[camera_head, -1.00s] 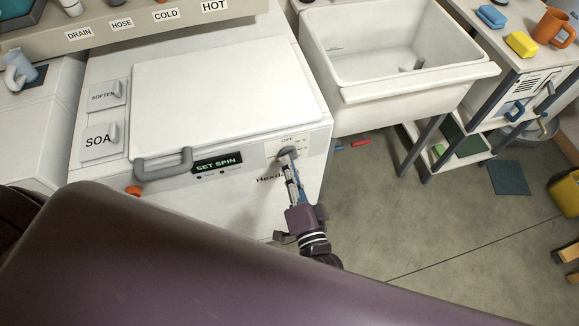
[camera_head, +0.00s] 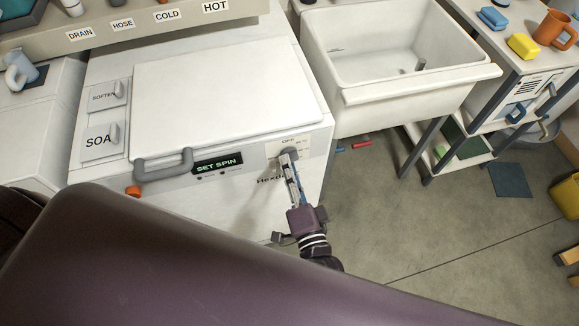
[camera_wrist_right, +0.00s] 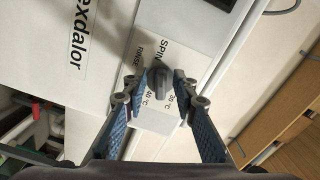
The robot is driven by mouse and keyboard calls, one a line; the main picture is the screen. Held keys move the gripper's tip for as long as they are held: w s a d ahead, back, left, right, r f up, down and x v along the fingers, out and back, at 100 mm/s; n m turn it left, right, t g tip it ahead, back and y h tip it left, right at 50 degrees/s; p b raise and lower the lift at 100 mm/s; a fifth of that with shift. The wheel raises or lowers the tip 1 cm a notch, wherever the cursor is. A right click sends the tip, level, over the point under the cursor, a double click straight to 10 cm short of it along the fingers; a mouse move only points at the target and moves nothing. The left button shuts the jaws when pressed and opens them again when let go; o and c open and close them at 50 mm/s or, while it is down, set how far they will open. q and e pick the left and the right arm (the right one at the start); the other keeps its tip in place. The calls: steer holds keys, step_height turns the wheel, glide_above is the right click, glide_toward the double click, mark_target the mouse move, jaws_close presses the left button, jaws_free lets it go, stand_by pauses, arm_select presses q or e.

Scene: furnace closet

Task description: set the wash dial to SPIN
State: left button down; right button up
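The wash dial (camera_head: 288,154) is a grey knob on a white label plate at the right end of the washer's front panel. In the right wrist view the dial (camera_wrist_right: 159,86) has a raised grip, with SPIN, RINSE and temperature marks around it. I cannot tell which mark it points to. The display (camera_head: 218,163) reads SET SPIN. My right gripper (camera_head: 290,167) is at the dial. In the right wrist view its fingertips (camera_wrist_right: 160,82) stand apart on either side of the knob, with small gaps showing. My left gripper is not in view.
The washer lid (camera_head: 225,90) is closed, with a grey handle (camera_head: 162,168) at its front. SOAP and SOFTENER drawers (camera_head: 101,140) are at left. A white sink (camera_head: 405,85) stands to the right. The floor (camera_head: 410,230) right of my gripper is mostly clear.

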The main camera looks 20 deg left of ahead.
steer(key=v, duration=1.2)
stand_by(0.5)
